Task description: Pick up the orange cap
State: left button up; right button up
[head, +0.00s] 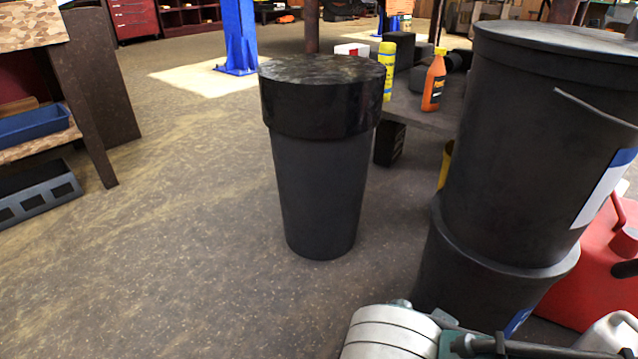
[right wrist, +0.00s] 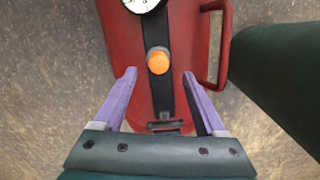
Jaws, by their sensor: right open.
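The round orange cap (right wrist: 158,61) sits on a black strip (right wrist: 161,98) that runs down the middle of a red object (right wrist: 191,38) in the right wrist view. My right gripper (right wrist: 159,73) is open, its two purple fingers pointing toward the red object. The cap lies between and slightly beyond the fingertips in the picture, with nothing held. I cannot tell the height gap. The orange cap cannot be made out in the head view. My left gripper is in neither view.
A white dial (right wrist: 140,4) and a red side handle (right wrist: 222,45) are near the cap. In the head view, a black bin (head: 320,180) stands mid-floor, with stacked dark buckets (head: 530,140) and a red container (head: 590,275) at right.

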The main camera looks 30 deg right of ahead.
jog(key=f+b, duration=0.2)
jog(key=f, duration=0.1)
jog(key=d+f+b, duration=0.1)
jog(key=b, duration=0.1)
jog(key=shift+w+f, duration=0.25)
jog(key=shift+f, duration=0.1)
jog(key=shift+r, duration=0.1)
grip_shut()
